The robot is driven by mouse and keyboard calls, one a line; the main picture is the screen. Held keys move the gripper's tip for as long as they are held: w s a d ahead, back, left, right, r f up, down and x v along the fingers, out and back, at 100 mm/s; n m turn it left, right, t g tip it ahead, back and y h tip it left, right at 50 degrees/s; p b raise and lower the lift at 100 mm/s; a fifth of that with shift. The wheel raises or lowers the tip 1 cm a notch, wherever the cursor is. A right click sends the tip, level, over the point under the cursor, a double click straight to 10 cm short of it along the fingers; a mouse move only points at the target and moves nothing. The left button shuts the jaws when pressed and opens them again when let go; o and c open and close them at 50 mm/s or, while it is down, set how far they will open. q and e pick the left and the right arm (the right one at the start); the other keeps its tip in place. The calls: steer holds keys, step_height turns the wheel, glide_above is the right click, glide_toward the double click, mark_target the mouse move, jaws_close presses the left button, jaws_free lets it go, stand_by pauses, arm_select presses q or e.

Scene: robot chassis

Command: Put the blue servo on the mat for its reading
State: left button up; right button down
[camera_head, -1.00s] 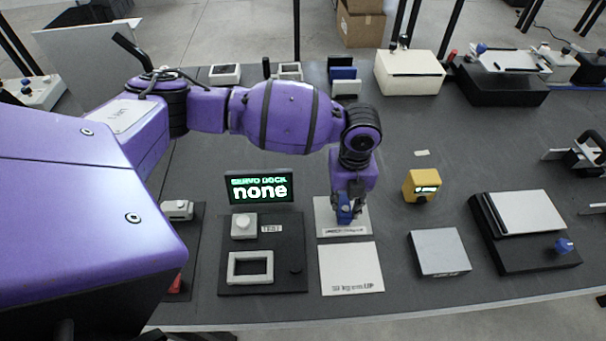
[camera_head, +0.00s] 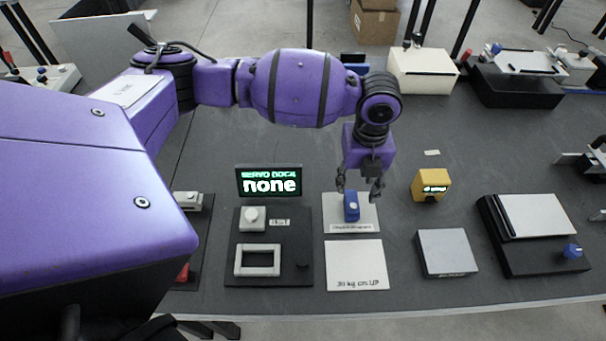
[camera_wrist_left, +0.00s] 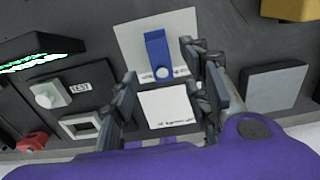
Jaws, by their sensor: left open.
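The blue servo (camera_head: 351,207) stands on the upper white mat (camera_head: 371,222), whose small label I cannot read. It also shows on that mat (camera_wrist_left: 187,27) in the left wrist view, as a blue block (camera_wrist_left: 156,50) with a pale round end. My left gripper (camera_head: 361,190) is open and empty just above and behind the servo, its fingers spread and apart from it. In the left wrist view the open fingers (camera_wrist_left: 162,88) frame the lower white mat. My right gripper is in neither view.
The lower white mat (camera_head: 356,262), marked about 30 kg cm UP, is bare. To the left are the dock screen (camera_head: 269,182) reading "none" and the TEST button board (camera_head: 239,228). A yellow meter (camera_head: 431,185) and a grey block (camera_head: 446,252) stand to the right.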

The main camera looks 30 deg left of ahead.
mark_target(353, 200)
arm_select(q)
step_height(353, 200, up, 6)
steer(key=shift+r, duration=0.15)
stand_by(0.6)
